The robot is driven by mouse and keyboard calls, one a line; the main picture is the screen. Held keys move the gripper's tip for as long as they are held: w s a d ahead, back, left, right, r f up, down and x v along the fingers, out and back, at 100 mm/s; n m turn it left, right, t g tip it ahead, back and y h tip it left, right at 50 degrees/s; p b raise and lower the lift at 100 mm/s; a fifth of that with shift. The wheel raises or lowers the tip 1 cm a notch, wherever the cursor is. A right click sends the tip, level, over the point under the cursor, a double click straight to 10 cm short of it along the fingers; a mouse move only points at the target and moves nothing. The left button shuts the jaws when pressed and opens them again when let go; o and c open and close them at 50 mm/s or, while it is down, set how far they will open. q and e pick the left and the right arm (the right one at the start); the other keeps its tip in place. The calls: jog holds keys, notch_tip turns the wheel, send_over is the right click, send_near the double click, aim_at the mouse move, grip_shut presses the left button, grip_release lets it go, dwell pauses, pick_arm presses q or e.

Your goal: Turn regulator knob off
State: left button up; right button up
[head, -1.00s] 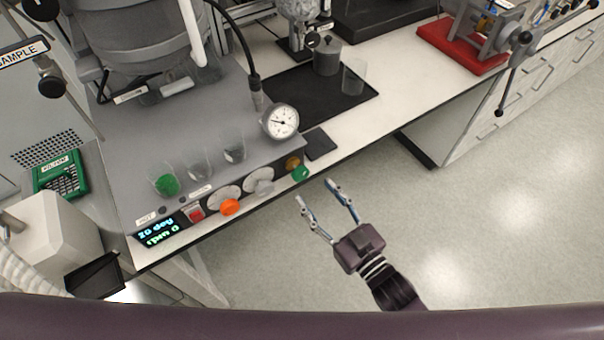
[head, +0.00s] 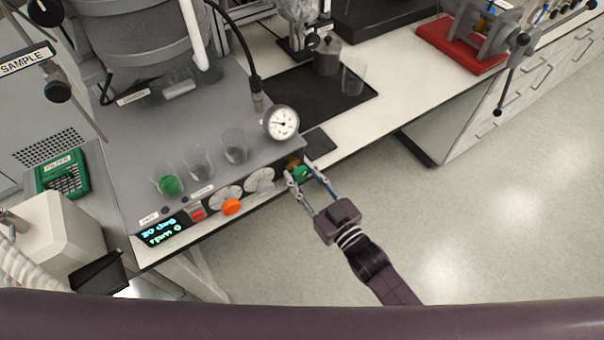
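The control panel on the front of the grey reactor base (head: 225,120) carries several knobs. A green knob (head: 302,173) is at its right end, with an amber knob (head: 293,163) just beside it. An orange knob (head: 231,207) on a pale dial sits further left. I cannot tell from any label which is the regulator knob. My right gripper (head: 300,170) is open at the panel's right end, its two fingers on either side of the green knob. Whether they touch it is too small to tell. My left gripper is not in view.
A pressure gauge (head: 281,123) stands above the panel, close to the gripper. Glass beakers (head: 235,147) stand on the base behind the knobs. A black tray (head: 330,105) with a grey pot (head: 327,58) lies on the bench. The floor at right is clear.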

jog(key=c, duration=0.6)
jog(key=shift+n, duration=0.4)
jog(key=n, duration=0.4)
jog(key=shift+f+n, duration=0.1)
jog(key=shift+n, duration=0.3)
jog(key=n+b, duration=0.1)
jog(key=n, duration=0.4)
jog(key=n+b, duration=0.2)
jog(key=n, duration=0.4)
jog(key=shift+f, duration=0.1)
jog(key=n+b, duration=0.2)
jog(key=n, duration=0.4)
